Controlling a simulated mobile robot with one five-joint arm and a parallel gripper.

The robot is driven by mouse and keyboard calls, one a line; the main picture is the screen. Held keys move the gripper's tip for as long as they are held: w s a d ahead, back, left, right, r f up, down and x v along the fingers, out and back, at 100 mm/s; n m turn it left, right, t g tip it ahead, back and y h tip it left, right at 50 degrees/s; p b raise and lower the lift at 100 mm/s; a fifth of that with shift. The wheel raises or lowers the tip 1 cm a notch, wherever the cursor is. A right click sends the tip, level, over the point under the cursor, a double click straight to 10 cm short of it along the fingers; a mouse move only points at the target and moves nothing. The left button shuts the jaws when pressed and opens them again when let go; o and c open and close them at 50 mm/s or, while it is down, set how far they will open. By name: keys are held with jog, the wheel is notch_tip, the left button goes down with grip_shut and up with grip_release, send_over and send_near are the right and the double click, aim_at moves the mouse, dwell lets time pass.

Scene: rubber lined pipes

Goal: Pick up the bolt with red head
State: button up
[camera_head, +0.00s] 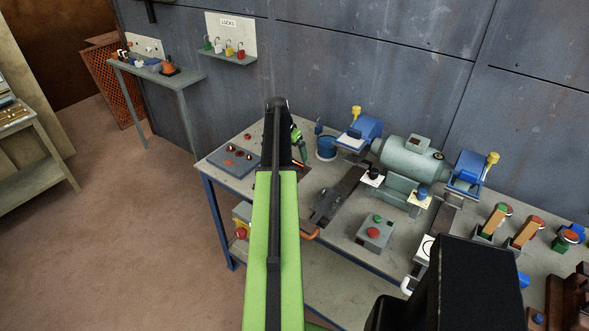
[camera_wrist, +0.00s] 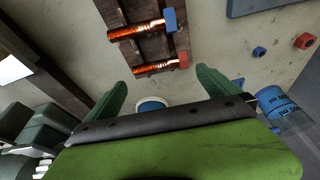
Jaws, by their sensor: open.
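In the wrist view, the bolt with the red head (camera_wrist: 183,60) lies on a dark brown slotted rack, its copper threaded shank pointing left. Just above it in the picture lies a similar bolt with a blue head (camera_wrist: 169,19), roughly parallel. My gripper (camera_wrist: 164,84) is open and empty. Its two green fingers stand apart, below the red-headed bolt in the picture and not touching it. In the head view, my gripper (camera_head: 299,145) is over the left part of the workbench (camera_head: 220,172), partly hidden by my arm.
In the wrist view, a red nut (camera_wrist: 304,40) and a blue nut (camera_wrist: 259,52) lie to the right. A blue-marked clear container (camera_wrist: 283,108) is close to the right finger. In the head view, a grinder (camera_head: 410,157) and a red-and-green button box (camera_head: 375,232) stand right of my arm.

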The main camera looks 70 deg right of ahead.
aim_at(295, 161)
jog(key=b+x, duration=0.5)
jog(key=shift+s+a+f, duration=0.1)
jog(key=shift+a+f, duration=0.1)
jog(key=shift+f, duration=0.05)
jog(key=shift+r, duration=0.2)
jog(key=shift+c, duration=0.6)
jog(key=c, duration=1.2)
jog(key=shift+c, duration=0.2)
